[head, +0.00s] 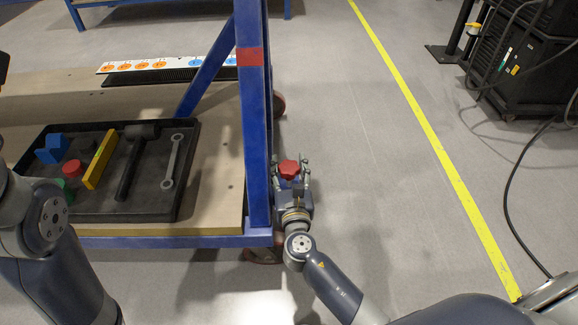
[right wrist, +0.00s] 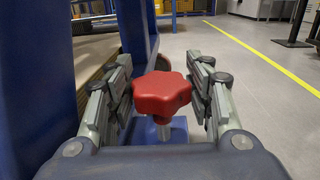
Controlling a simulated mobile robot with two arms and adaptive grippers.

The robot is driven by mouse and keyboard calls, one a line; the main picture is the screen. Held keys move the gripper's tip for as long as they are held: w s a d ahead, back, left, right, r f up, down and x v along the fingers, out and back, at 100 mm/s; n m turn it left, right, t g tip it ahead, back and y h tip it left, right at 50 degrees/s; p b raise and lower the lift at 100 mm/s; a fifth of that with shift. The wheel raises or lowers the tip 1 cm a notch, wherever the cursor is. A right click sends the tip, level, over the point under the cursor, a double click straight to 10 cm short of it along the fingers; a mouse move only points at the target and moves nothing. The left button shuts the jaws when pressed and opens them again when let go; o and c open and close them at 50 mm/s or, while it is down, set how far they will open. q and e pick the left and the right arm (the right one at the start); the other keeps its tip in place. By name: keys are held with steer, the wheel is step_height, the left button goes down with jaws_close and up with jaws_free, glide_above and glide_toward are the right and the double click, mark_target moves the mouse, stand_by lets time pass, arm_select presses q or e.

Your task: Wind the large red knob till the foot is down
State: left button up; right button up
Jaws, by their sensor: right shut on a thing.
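The large red knob (head: 289,169) is a lobed handle at the right side of the blue frame's post. The foot under the stem is hidden in both views. My left arm shows at the left edge of the head view, but its gripper is not visible.
A blue post (head: 254,130) with a red band stands close left of my right gripper. A black tray (head: 150,205) with tools and blocks lies on the wooden bench top (head: 215,130).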

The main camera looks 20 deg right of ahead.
stand_by(0.4)
steer(key=o, duration=1)
steer(key=shift+s+a, duration=0.1)
steer(key=shift+s+a, duration=0.1)
steer(key=shift+s, duration=0.2)
steer(key=shift+v, duration=3.6)
steer(key=shift+o, duration=0.3)
